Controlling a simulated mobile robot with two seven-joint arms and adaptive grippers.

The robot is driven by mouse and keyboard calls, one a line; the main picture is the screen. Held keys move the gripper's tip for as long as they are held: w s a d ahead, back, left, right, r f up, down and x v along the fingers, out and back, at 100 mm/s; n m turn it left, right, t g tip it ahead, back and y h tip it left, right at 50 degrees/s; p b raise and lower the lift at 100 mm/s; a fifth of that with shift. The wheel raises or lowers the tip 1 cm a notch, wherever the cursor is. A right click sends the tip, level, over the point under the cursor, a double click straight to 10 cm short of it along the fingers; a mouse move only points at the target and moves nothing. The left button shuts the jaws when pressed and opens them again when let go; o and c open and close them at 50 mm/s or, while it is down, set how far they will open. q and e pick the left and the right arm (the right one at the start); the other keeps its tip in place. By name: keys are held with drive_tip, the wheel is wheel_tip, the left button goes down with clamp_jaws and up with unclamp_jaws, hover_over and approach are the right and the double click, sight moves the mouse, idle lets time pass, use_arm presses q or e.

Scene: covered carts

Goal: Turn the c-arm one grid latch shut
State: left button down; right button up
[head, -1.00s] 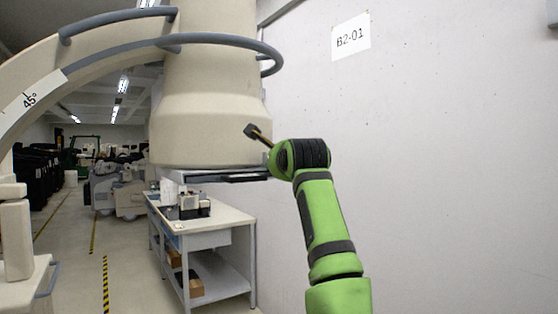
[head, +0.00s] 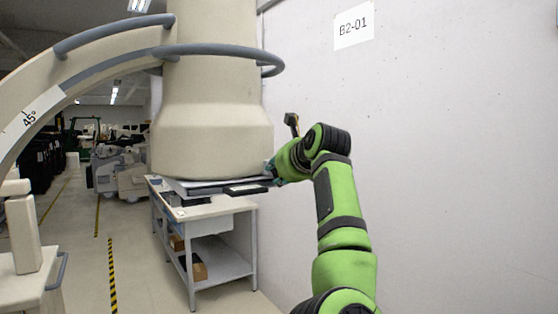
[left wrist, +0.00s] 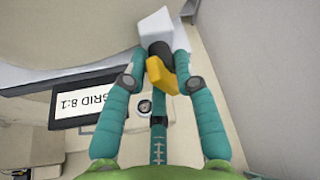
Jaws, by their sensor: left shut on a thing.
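My left gripper (head: 273,171) is at the right end of the grid plate (head: 245,189) under the c-arm's large cream housing (head: 212,140). In the left wrist view its teal fingers (left wrist: 160,62) are closed around the latch, a yellow lever (left wrist: 161,76) with a dark hub and a pale block behind it. The lever points down in that picture. The dark-framed grid (left wrist: 83,103) lies left of the fingers, its "GRID 8:1" label upside down. The latch is hidden by the gripper in the head view. My right gripper is not in view.
A pale wall (head: 440,150) with a B2-01 sign (head: 353,27) stands close on the right. A white cart (head: 222,222) stands below the housing. The c-arm's curved arm (head: 90,70) and grey rail are on the left. The floor at left is open.

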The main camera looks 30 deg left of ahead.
use_arm(q)
drive_tip(key=shift+r+m+g+p, duration=0.3)
drive_tip(key=shift+m+g+p, duration=0.35)
drive_tip(key=shift+m, duration=0.25)
drive_tip(key=shift+f+m+g+y+p, duration=0.1)
drive_tip(key=shift+m+g+y+p, duration=0.25)
drive_tip(key=shift+m, duration=0.35)
drive_tip(key=shift+f, duration=0.1)
drive_tip(key=c, duration=1.2)
unclamp_jaws()
drive_tip(key=v, duration=1.1)
drive_tip(key=shift+d, duration=0.3)
drive_tip(key=shift+d, duration=0.15)
